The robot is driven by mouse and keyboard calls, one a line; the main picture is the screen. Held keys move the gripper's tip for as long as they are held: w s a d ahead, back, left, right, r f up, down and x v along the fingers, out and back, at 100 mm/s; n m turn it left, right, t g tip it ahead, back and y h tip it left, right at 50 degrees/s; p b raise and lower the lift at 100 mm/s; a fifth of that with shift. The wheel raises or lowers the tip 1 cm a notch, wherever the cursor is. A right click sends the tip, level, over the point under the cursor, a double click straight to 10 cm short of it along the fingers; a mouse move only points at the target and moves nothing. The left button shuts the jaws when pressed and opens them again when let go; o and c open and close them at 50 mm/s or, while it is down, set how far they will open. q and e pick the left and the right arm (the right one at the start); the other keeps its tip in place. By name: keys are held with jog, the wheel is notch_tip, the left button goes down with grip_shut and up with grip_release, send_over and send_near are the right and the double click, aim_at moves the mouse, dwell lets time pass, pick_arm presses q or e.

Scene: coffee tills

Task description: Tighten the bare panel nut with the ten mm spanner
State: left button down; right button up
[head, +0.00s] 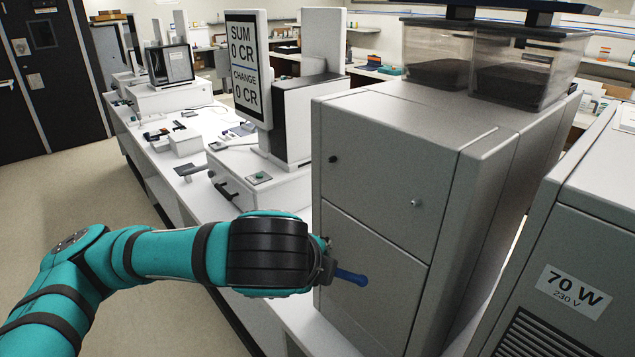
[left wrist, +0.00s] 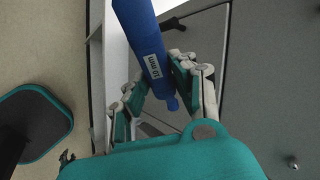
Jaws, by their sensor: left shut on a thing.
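The spanner, with a blue handle (head: 350,277), is held by my left gripper (head: 328,264) in front of the grey machine's lower panel. In the left wrist view, the blue handle (left wrist: 140,30) carries a "10 mm" label and lies between the two fingers of my left gripper (left wrist: 158,88), which is shut on it. The spanner's jaw end cannot be made out. A bare silver nut (head: 415,203) sits at the right of the upper panel, above and right of the gripper. A small silver fastener (left wrist: 293,162) shows in the left wrist view. My right gripper is out of view.
A dark round fastener (head: 333,159) is on the upper panel's left. Clear bean hoppers (head: 430,48) stand on the grey machine (head: 375,180). A till display (head: 244,70) stands on the white counter (head: 140,140) behind. A "70 W" labelled machine (head: 600,245) is at right.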

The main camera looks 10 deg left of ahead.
pick_arm(q)
jog(key=r+m+t+h, duration=0.1)
jog(key=r+m+h, duration=0.3)
jog(key=m, duration=0.1)
jog(key=w+r+m+t+h, duration=0.1)
jog(key=r+m+h, duration=0.1)
jog(key=m+h, duration=0.1)
jog(key=shift+d+t, duration=0.25)
jog(key=shift+t, duration=0.05)
notch_tip(320, 180, up, 8)
jog(key=m+h, duration=0.4)
jog(key=h, duration=0.2)
jog(key=shift+s+m, duration=0.15)
jog(key=shift+m, duration=0.15)
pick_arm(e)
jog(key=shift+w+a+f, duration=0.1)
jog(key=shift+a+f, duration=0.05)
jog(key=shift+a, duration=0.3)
pick_arm(q)
jog(key=shift+f, duration=0.1)
